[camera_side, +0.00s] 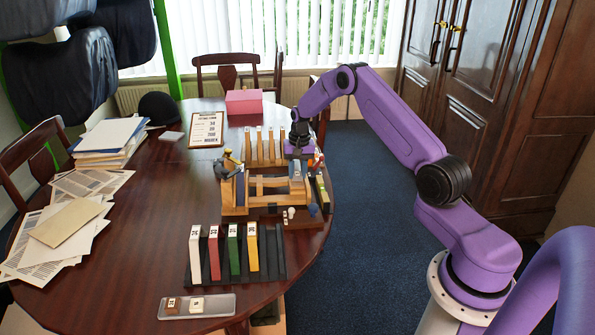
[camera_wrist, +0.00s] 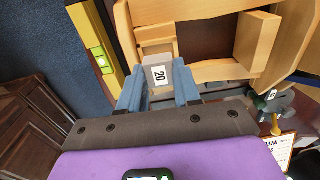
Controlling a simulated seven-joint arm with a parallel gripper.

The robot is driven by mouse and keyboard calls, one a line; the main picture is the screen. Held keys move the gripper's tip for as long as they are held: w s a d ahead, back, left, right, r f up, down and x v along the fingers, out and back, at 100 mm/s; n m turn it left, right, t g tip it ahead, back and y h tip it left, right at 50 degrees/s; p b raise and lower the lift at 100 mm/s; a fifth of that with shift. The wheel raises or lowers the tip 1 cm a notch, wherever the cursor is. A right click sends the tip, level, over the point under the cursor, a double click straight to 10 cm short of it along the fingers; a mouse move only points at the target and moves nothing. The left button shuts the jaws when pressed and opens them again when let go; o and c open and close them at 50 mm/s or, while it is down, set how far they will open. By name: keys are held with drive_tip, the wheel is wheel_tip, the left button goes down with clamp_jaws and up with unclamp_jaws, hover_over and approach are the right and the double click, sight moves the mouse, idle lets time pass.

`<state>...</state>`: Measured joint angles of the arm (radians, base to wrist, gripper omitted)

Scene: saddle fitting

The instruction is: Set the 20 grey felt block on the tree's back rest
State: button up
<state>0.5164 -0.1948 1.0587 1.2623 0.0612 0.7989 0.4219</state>
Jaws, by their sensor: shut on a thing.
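My gripper (camera_wrist: 159,88) is shut on the grey felt block (camera_wrist: 158,66), which carries a white label reading 20. The blue fingers press on its two sides. In the side view my gripper (camera_side: 297,169) points down over the back right part of the wooden saddle tree (camera_side: 268,186). In the wrist view the pale wooden tree (camera_wrist: 205,72) lies around and beyond the block. The block's far end is close to a wooden crosspiece (camera_wrist: 157,38); I cannot tell whether they touch. The block's underside is hidden.
A rack (camera_side: 272,271) with several labelled upright pieces stands in front. Several wooden pieces (camera_side: 259,146) stand behind the tree. A yellow spirit level (camera_wrist: 92,48) lies beside the tree. A small clamp-like tool (camera_side: 228,164) is at its left. Papers (camera_side: 65,215) cover the table's left side.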

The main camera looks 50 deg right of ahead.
drive_tip(key=shift+f, duration=0.75)
idle(0.8)
idle(0.6)
